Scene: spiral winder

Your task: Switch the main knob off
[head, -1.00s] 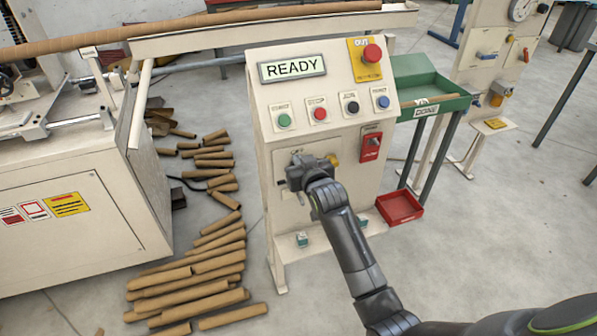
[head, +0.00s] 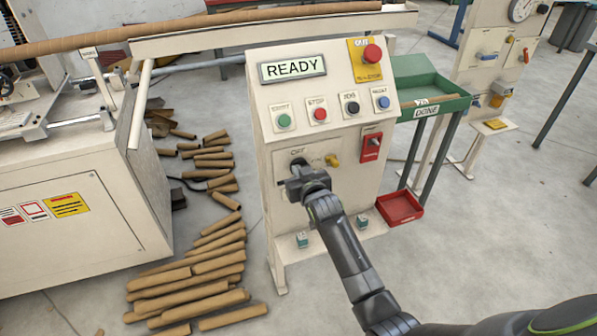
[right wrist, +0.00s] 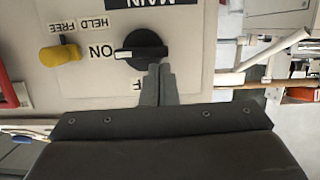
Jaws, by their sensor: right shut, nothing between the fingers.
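The main knob (right wrist: 141,47) is black and round, with a white line that lies level in the right wrist view, its left end towards the ON label (right wrist: 101,51). A second label (right wrist: 138,84) below the knob is partly hidden by my fingers. In the head view a bit of the knob (head: 299,162) shows just above my right gripper (head: 296,184). The right gripper is shut and empty, its fingertips (right wrist: 160,72) at the knob's lower right edge in the wrist view; I cannot tell whether they touch. My left gripper is not in view.
A yellow FREE/HELD knob (right wrist: 62,55) sits beside the main knob. Above are coloured push buttons, a READY display (head: 292,67) and a red stop button (head: 372,53). A red switch (head: 371,146) is to the right. Cardboard tubes (head: 190,290) lie on the floor.

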